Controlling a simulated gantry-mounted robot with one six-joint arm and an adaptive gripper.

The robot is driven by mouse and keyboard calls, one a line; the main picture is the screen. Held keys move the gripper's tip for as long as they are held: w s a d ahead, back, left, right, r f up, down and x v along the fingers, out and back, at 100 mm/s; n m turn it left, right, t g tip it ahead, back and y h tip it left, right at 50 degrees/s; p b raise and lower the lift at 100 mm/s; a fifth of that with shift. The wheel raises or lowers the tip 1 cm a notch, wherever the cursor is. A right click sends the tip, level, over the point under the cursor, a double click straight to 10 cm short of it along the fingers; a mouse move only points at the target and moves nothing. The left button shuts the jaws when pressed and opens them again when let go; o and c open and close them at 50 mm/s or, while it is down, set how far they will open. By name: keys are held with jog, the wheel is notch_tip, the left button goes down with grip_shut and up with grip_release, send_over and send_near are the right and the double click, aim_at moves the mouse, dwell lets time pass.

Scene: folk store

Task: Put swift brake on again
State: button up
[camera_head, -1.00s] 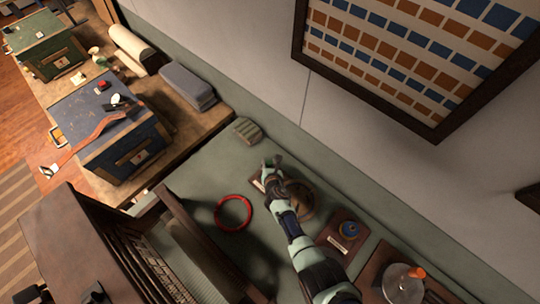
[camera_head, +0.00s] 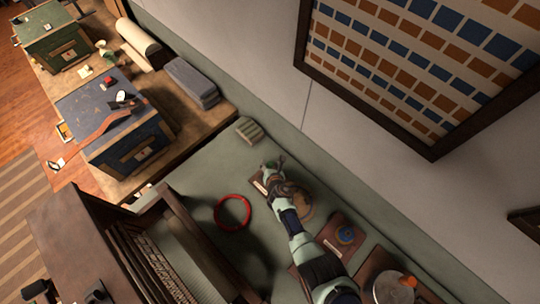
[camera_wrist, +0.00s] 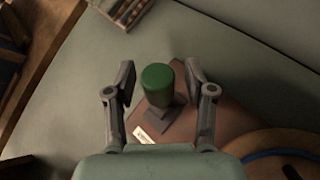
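A green-topped upright knob (camera_wrist: 158,85) stands on a grey foot on a brown board (camera_wrist: 187,132) with a small white label, in the wrist view. I take this to be the brake, but the label is unreadable. My gripper (camera_wrist: 160,74) is open, with one finger on each side of the knob and gaps visible between. In the head view my gripper (camera_head: 271,171) is over the board (camera_head: 258,186), which it mostly hides. A round wooden disc (camera_head: 306,208) lies partly behind my arm; its edge shows at the lower right of the wrist view (camera_wrist: 245,143).
A red ring (camera_head: 233,212) lies on the green bench left of my arm. A board with a blue round piece (camera_head: 346,235) and a disc with an orange handle (camera_head: 395,287) stand to the right. A striped block (camera_head: 249,130) is near the wall. A dark wooden rack (camera_head: 165,255) stands front left.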

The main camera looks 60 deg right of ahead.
jog(key=shift+r, duration=0.1)
jog(key=v, duration=1.2)
dwell(0.8)
